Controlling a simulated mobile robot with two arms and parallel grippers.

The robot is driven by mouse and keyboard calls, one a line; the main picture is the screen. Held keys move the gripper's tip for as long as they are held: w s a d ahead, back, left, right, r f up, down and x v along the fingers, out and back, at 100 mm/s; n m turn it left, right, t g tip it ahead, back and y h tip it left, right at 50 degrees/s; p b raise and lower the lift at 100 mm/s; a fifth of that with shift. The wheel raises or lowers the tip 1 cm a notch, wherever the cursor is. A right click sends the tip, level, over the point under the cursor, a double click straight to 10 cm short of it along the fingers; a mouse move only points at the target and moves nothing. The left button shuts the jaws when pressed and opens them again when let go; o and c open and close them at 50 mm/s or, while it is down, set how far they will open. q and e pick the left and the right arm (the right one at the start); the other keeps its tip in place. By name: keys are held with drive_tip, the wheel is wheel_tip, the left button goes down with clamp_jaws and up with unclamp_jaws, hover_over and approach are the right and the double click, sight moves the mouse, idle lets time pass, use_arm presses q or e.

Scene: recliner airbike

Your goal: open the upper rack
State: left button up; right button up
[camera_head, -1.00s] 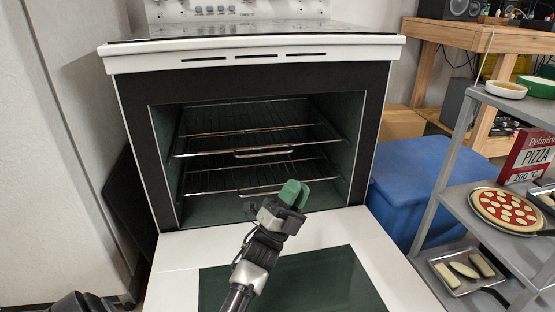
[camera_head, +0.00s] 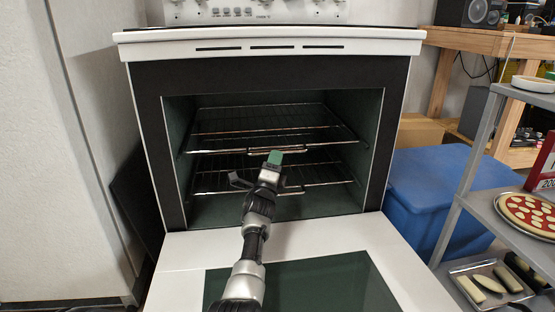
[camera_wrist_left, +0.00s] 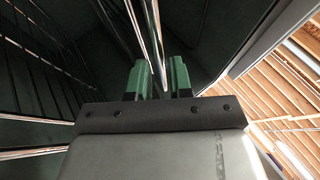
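The upper rack (camera_head: 235,131) is a wire rack inside the open oven and appears pushed in. Its front handle bar (camera_head: 293,151) hangs at the middle of its front edge. My left gripper (camera_head: 275,157) with green fingers is at this handle bar, partly covering it. In the left wrist view my left gripper's fingers (camera_wrist_left: 160,78) stand apart, with a shiny rod (camera_wrist_left: 154,40) running down between them. Whether the fingers touch the rod is unclear. My right gripper is not in view.
A lower rack (camera_head: 215,182) lies below. The oven door (camera_head: 190,255) is folded down in front. A blue bin (camera_head: 430,195) and a grey shelf (camera_head: 480,150) with pizza (camera_head: 530,213) and a vegetable tray (camera_head: 490,280) stand on the right. A pale wall is close on the left.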

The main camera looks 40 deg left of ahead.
use_arm(q)
drive_tip(key=shift+b+x, duration=0.3)
drive_tip(key=shift+x, duration=1)
clamp_jaws()
